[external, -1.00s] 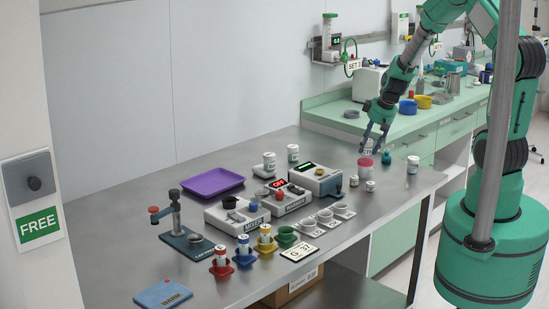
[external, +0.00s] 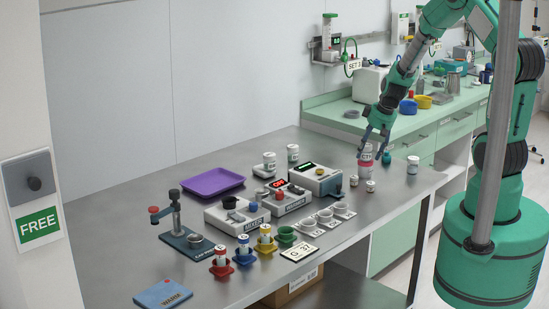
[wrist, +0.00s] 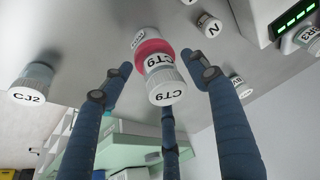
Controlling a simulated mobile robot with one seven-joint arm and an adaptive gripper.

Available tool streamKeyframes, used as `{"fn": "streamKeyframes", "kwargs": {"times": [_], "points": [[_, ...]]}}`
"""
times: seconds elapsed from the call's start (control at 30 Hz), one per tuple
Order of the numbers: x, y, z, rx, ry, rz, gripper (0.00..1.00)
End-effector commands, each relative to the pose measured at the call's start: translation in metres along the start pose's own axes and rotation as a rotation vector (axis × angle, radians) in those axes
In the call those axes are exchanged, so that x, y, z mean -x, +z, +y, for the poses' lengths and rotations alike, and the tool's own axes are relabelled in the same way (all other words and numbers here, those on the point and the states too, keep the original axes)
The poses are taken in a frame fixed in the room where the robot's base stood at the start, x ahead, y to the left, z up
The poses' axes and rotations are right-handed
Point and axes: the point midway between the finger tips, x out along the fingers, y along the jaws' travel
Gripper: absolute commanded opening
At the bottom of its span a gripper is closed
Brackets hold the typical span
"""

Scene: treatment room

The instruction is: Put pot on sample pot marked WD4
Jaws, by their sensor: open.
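A pot with a white lid and pink body, marked CT9 (wrist: 166,88), stands on the steel bench under my gripper; it also shows in the external view (external: 365,165). My gripper (external: 374,151) is open, its blue fingers around and above the pot's upper part. In the wrist view the gripper (wrist: 157,70) has fingers on both sides of the pot, with visible gaps, and a third finger behind. I cannot read WD4 on any pot. A pot marked CJ2 (wrist: 33,83) stands to the left in the wrist view, apart from the fingers.
A teal item (external: 386,158) and a white-lidded pot (external: 412,165) stand close to the right. Two small pots (external: 370,186) stand just in front. Bench devices (external: 322,180), small dishes (external: 342,209) and a purple tray (external: 212,182) lie further left.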

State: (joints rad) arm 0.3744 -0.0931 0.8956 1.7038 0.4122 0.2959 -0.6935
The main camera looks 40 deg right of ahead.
Motion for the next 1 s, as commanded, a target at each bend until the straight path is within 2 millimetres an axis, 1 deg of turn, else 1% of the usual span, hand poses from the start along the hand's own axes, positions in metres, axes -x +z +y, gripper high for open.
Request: {"fn": "streamKeyframes", "kwargs": {"times": [0.27, 0.37, 0.57, 0.8, 1.0], "points": [[0.004, -0.001, 0.0, 0.0, 0.0, 0.0, 0.59], [0.014, -0.002, 0.0, 0.0, 0.001, 0.002, 0.59], [0.042, -0.002, 0.0, 0.0, 0.001, 0.002, 0.59], [0.083, -0.002, 0.0, 0.001, 0.001, 0.002, 0.59], [0.109, -0.001, 0.0, -0.001, 0.0, 0.001, 0.59]]}}
